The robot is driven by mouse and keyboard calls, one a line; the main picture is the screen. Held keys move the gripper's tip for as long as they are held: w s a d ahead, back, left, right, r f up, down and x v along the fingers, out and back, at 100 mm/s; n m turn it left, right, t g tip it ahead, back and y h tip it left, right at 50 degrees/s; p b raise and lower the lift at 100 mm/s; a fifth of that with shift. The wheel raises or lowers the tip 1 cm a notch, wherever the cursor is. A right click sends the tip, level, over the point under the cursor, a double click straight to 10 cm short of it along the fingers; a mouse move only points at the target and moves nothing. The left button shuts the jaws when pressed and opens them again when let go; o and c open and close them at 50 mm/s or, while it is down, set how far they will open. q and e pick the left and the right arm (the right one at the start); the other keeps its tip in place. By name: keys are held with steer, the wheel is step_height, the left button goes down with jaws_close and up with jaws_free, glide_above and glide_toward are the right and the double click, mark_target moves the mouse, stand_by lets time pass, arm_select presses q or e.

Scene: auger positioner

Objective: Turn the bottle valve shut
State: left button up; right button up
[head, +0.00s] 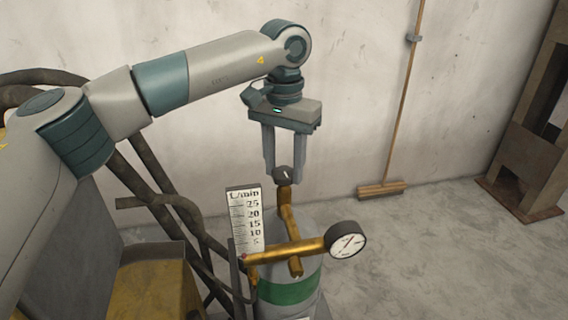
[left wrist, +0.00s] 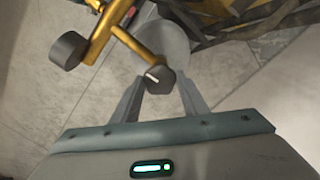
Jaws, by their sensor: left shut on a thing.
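The bottle valve is a dark knob with a white mark (head: 284,174) on top of a brass pipe (head: 292,222) above a grey gas bottle with a green band (head: 289,290). My left gripper (head: 284,176) comes down from above and is shut on the knob, one finger on each side. In the left wrist view the knob (left wrist: 159,80) sits between the two fingertips, its white mark showing. A round pressure gauge (head: 345,240) is on the right end of the brass crosspipe. My right gripper is not in view.
A flow scale marked L/min (head: 245,222) stands left of the pipe. Dark bent pipes (head: 180,215) and a yellow metal part (head: 155,280) lie to the left. A broom (head: 383,188) leans on the wall. A rusty frame (head: 530,150) stands at right. The floor between is clear.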

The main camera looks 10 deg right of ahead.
arm_select(q)
steer(key=shift+w+r+m, duration=0.1)
steer(key=shift+r+m, duration=0.05)
steer(key=shift+m, duration=0.35)
steer(key=o, duration=1)
